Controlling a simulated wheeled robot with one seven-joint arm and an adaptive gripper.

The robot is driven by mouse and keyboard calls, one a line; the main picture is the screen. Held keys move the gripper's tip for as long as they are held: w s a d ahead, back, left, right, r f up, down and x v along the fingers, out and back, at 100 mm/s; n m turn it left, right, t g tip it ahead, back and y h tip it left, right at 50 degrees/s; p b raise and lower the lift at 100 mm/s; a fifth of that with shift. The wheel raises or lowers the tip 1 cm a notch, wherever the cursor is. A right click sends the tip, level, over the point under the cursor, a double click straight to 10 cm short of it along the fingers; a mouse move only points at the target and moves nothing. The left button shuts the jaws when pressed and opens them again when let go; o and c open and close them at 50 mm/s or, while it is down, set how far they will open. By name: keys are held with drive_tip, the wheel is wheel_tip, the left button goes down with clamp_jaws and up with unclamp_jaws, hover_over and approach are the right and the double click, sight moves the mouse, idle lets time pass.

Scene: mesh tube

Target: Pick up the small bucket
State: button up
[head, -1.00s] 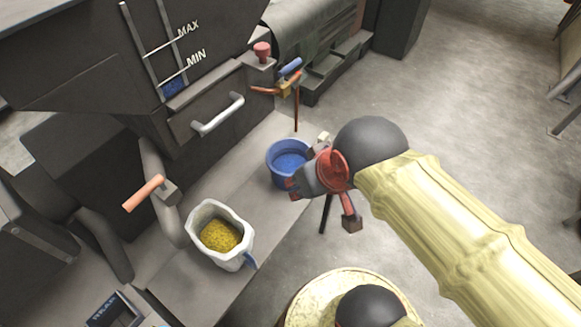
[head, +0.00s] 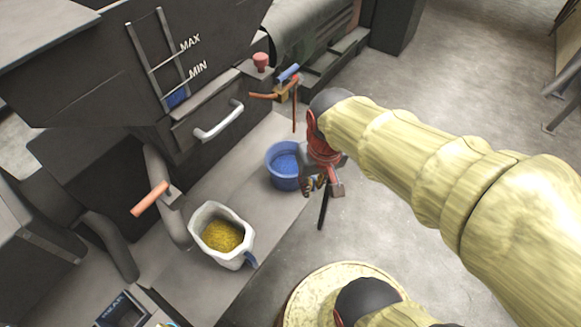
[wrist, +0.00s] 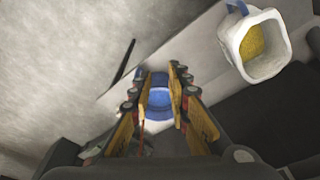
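The small blue bucket (head: 281,168) stands on the grey ledge below the dark machine, with blue contents inside. My gripper (head: 318,186) is just to the right of the bucket in the head view, pointing down, its fingers beside the bucket's right edge. In the wrist view my gripper (wrist: 157,84) is open, its yellow fingers apart. The bucket (wrist: 159,103) shows between and beyond the fingers. Whether a finger touches the bucket I cannot tell.
A white jug (head: 204,222) with yellow grains stands on the same ledge, to the lower left. An orange-handled lever (head: 151,198) is left of it. An orange valve with a thin rod (head: 294,112) is above the bucket. Open floor lies to the right.

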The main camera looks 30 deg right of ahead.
drive_tip(key=w+d+f+m+g+p, duration=0.2)
drive_tip(key=w+d+f+m, duration=0.15)
drive_tip(key=f, duration=0.45)
drive_tip(key=w+d+f+m+g+p, duration=0.1)
drive_tip(key=w+d+f+m+p, duration=0.1)
drive_tip(key=w+d+f, duration=0.45)
drive_tip(key=m, duration=0.2)
approach(314, 187)
drive_tip(key=shift+s+d+r+t, duration=0.1)
drive_tip(key=shift+d+r+t, duration=0.15)
drive_tip(key=shift+d+t, duration=0.15)
drive_tip(key=shift+a, duration=0.1)
drive_tip(key=shift+m, duration=0.35)
wheel_tip(314, 187, down, 12)
drive_tip(key=shift+r+b, duration=0.1)
drive_tip(key=shift+b, duration=0.6)
clamp_jaws()
